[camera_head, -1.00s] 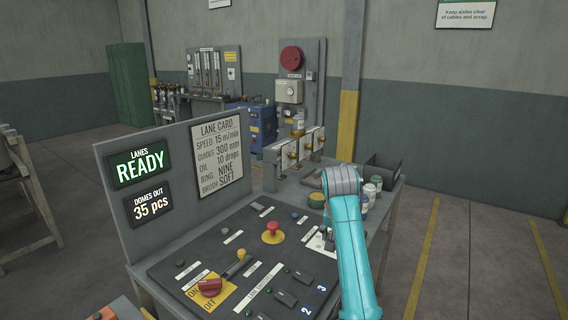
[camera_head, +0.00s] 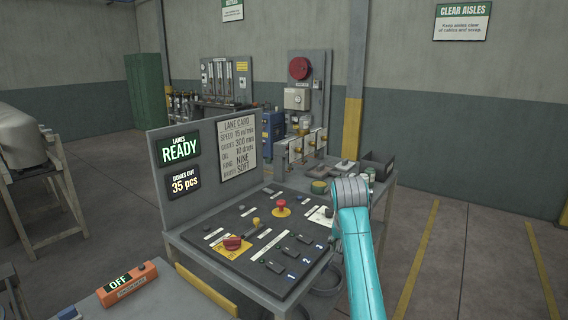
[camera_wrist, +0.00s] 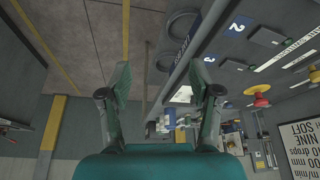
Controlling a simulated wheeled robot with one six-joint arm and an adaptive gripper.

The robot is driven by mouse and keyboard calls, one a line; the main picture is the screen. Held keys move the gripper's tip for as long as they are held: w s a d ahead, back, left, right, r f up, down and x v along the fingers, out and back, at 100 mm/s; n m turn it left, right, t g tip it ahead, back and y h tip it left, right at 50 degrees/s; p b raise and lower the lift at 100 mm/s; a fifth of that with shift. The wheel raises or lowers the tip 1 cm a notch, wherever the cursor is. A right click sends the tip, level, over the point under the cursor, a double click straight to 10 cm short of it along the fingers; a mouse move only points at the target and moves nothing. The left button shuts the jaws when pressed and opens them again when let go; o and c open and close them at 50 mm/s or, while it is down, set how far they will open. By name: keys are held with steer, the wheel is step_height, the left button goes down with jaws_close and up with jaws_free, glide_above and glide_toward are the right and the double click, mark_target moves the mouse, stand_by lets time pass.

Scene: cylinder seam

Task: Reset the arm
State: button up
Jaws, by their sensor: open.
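My gripper (camera_wrist: 160,78) shows in the wrist view with its two fingers spread wide apart. Nothing is between the fingertips. My teal arm (camera_head: 358,250) rises at the lower right in the head view, in front of the right side of the control bench; the gripper itself is hidden there. In the wrist view the scene looks turned over, with the floor at the top and the panel edge beyond the fingers on the right.
An orange box (camera_head: 127,284) marked OFF sits on a nearer table. Open floor (camera_head: 455,260) lies to the right.

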steer(key=s+f+n+t, duration=0.1)
steer(key=s+f, duration=0.3)
steer(key=f, duration=0.7)
steer(key=s+f+t, duration=0.1)
steer(key=s+f, duration=0.3)
steer(key=f, duration=0.7)
steer(key=s+d+f+n+t+y, duration=0.1)
steer(key=s+f+t, duration=0.1)
steer(key=s+f, duration=0.55)
steer(key=s+f+n+t, duration=0.1)
steer(key=s+f, duration=0.4)
steer(key=s, duration=0.6)
steer(key=s+r+t, duration=0.1)
steer(key=s+r, duration=0.1)
steer(key=s, duration=0.9)
steer(key=s+r+t, duration=0.2)
steer(key=s, duration=0.9)
steer(key=s+r+n+t, duration=0.1)
steer(key=s+r+t, duration=0.1)
steer(key=s+r, duration=1.3)
steer(key=shift+d+r+t+y, duration=0.15)
steer(key=shift+r+t+y, duration=0.15)
